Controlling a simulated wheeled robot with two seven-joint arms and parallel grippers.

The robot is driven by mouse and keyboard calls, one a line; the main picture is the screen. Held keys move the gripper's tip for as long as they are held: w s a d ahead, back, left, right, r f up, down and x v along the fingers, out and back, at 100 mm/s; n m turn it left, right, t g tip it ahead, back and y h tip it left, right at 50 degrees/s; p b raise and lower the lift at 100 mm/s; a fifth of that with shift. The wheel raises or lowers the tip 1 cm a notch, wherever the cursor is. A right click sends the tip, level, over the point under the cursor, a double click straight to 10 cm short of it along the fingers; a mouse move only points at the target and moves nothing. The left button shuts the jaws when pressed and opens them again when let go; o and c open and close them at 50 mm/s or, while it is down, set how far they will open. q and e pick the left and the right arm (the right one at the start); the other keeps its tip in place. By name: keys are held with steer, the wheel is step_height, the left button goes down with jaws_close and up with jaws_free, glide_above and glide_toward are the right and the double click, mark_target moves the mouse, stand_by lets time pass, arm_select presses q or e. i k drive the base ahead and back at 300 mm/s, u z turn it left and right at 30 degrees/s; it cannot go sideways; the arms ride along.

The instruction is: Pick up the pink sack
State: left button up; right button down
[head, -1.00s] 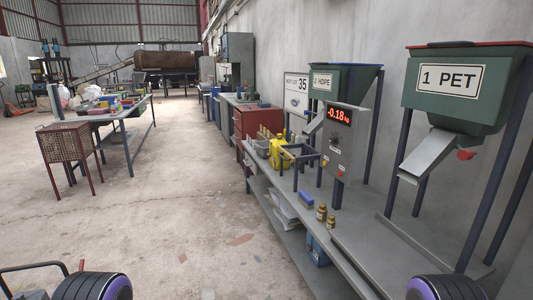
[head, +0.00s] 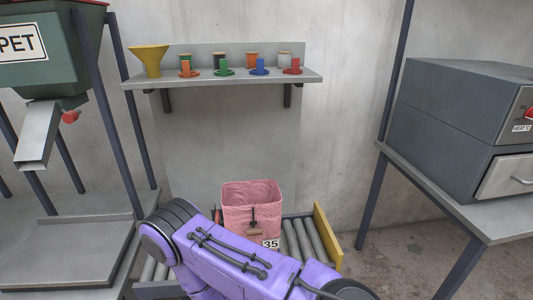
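The pink sack (head: 237,216) stands open-topped and upright in the lower middle of the head view. It rests on a grey roller conveyor (head: 298,240). A dark fitting with a brown tip shows on its front, and I cannot tell what it is. A white tag reading 35 (head: 271,243) shows at its lower right corner. My purple arm crosses in front and hides the sack's lower part. I cannot tell which arm it is. Neither gripper's fingers can be made out in the head view.
The conveyor has a yellow end plate (head: 327,236) on its right. A wall shelf (head: 225,79) above holds a yellow funnel (head: 149,60) and several coloured spools. The PET hopper (head: 60,68) stands left. A grey drawer cabinet (head: 450,130) on a bench stands right.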

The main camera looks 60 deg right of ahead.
mark_target(238, 199)
steer(key=z, duration=2.25)
steer(key=k, duration=1)
steer(key=z, duration=0.95)
steer(key=i, duration=1.05)
steer(key=u, duration=0.75)
